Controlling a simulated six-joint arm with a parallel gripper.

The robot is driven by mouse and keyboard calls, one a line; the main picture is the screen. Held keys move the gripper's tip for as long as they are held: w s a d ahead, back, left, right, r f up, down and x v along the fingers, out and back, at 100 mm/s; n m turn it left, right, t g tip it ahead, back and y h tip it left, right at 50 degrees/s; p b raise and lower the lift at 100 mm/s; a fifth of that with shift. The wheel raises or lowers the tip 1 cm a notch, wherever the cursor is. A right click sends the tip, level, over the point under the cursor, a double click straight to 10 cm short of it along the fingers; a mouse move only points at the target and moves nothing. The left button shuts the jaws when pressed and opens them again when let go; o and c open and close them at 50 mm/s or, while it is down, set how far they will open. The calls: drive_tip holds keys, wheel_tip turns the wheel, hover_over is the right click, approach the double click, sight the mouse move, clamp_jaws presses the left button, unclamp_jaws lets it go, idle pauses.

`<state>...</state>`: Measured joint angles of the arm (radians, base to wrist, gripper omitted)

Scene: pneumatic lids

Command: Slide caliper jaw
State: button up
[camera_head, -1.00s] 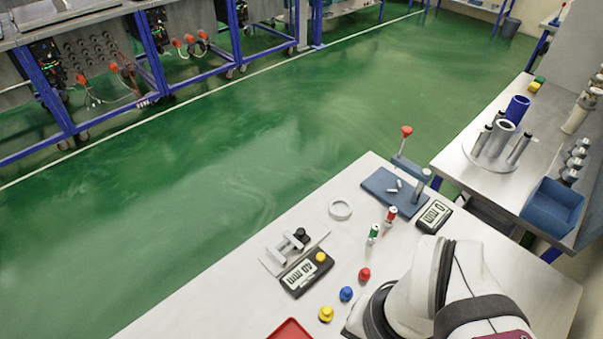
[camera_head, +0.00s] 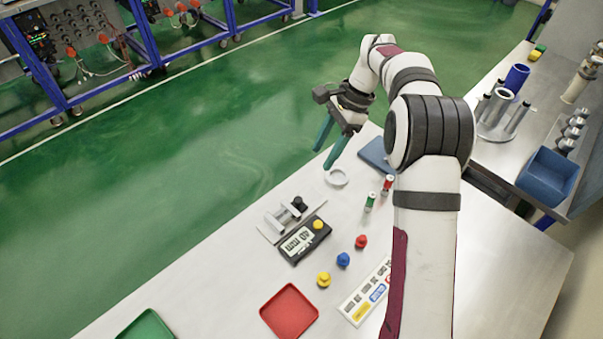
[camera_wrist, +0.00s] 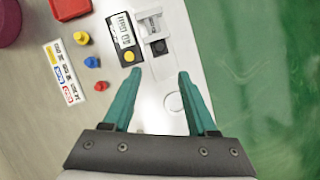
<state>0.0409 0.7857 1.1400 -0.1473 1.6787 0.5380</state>
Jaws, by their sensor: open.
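The caliper (camera_head: 283,217) is a flat silver scale with grey blocks and a black knob (camera_head: 299,203), lying near the table's far edge. A black display box (camera_head: 296,246) with a yellow button stands beside it; its digits are hard to read. My gripper (camera_head: 323,158) has two teal fingers, open and empty, pointing down above the table's far edge, beyond the white ring. In the wrist view my gripper (camera_wrist: 159,72) has its fingers spread, with the caliper (camera_wrist: 149,25) and its black knob (camera_wrist: 159,47) beyond the tips, apart from them.
A white ring (camera_head: 337,186) lies below the fingers. Red (camera_head: 361,242), blue (camera_head: 343,260) and yellow (camera_head: 324,280) knobs stand near the display. A red tray (camera_head: 289,312), a green tray (camera_head: 146,328) and a label board (camera_head: 352,312) lie nearer. Two small cylinders stand right of the ring.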

sight(299, 199)
drive_tip(key=x, duration=1.4)
drive_tip(key=shift+s+a+f, duration=0.1)
drive_tip(key=shift+f, duration=0.15)
clamp_jaws()
idle(0.5)
